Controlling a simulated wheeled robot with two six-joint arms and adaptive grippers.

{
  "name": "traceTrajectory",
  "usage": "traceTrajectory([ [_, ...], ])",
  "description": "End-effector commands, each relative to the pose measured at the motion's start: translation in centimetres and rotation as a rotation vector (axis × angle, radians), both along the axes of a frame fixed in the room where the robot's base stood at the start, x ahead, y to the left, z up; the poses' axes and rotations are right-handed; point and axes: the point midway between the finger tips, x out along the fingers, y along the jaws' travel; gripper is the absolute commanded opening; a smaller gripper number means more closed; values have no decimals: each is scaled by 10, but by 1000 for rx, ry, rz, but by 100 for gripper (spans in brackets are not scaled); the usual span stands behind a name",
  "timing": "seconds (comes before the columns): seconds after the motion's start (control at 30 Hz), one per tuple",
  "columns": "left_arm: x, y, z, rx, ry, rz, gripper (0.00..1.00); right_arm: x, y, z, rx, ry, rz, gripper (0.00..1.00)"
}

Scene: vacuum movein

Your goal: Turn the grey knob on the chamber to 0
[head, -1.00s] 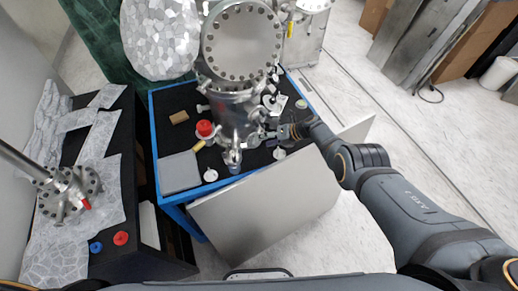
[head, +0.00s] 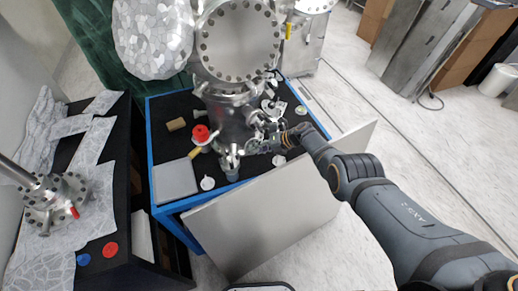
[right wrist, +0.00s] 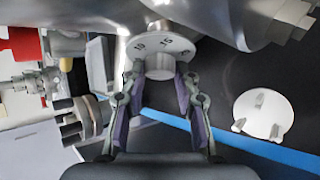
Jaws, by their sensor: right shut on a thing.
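The steel vacuum chamber (head: 230,125) stands on the black-topped blue table. In the right wrist view, the grey knob (right wrist: 160,66) projects from a round pale dial (right wrist: 150,43) on the chamber's underside. Numbers around the dial seem to include 10 and 15; I cannot make out a 0. My right gripper (right wrist: 160,74) is shut on the knob, with one fingertip on each side of it. In the head view, my right gripper (head: 268,145) is at the chamber's lower right, where the knob is too small to tell. My left gripper is not in view.
A white disc (right wrist: 263,113) with small lugs lies right of the gripper. A red-topped part (head: 200,133) and a grey box (head: 175,178) are on the table. A large grey panel (head: 265,215) leans at the table's front. A dark side table (head: 110,200) stands left.

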Motion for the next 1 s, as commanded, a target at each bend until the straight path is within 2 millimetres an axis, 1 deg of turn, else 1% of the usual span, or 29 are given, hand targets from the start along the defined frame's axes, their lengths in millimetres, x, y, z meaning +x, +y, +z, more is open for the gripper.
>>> traceTrajectory([
  [0.1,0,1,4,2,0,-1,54,0,0,2,-10,-6,4,0],
  [0.17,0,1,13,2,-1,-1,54,0,1,6,-44,-29,19,0],
  [0.23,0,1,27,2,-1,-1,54,-1,3,10,-109,-70,48,0],
  [0.3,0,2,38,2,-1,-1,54,-2,3,9,-180,-115,78,0],
  [0.4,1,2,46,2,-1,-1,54,-2,3,6,-258,-165,112,0],
  [0.5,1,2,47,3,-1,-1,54,-2,3,3,-292,-189,127,0],
  [0.77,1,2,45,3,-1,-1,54,-1,3,1,-295,-190,128,0],
  [0.8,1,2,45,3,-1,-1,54,-1,3,1,-295,-190,128,37],
  [0.93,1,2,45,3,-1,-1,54,-1,3,1,-294,-190,128,54],
  [1.0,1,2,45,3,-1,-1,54,-1,3,1,-294,-190,128,54],
])
